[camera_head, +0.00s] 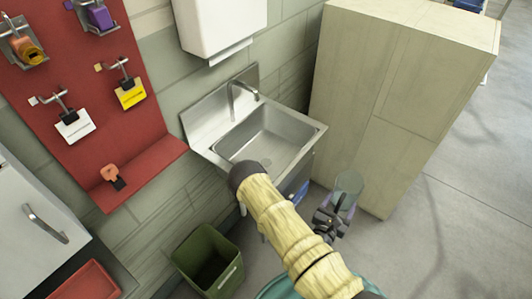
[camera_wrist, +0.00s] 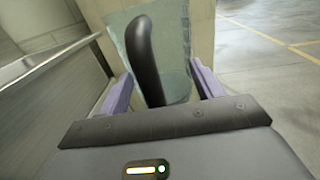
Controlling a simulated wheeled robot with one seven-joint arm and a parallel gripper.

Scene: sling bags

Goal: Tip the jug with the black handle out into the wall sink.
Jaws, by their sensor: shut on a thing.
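The clear, faintly teal jug (camera_head: 348,183) is beside the wall sink (camera_head: 222,150), to the right of its front corner in the head view. My gripper (camera_head: 335,210) is shut on the jug's black handle. In the wrist view the black handle (camera_wrist: 146,60) stands between the two purple fingers of my gripper (camera_wrist: 162,88), with the see-through jug body (camera_wrist: 182,40) behind it. The jug looks roughly upright and apart from the sink. I cannot tell what is inside it. The steel sink basin looks empty, with a tap (camera_head: 243,90) at its back.
A tall pale cabinet (camera_head: 385,85) stands right of the sink, close behind the jug. A white dispenser (camera_head: 220,25) hangs above the sink. A green bin (camera_head: 208,262) stands below left, near a red hook board (camera_head: 75,90). Open floor (camera_head: 460,220) lies to the right.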

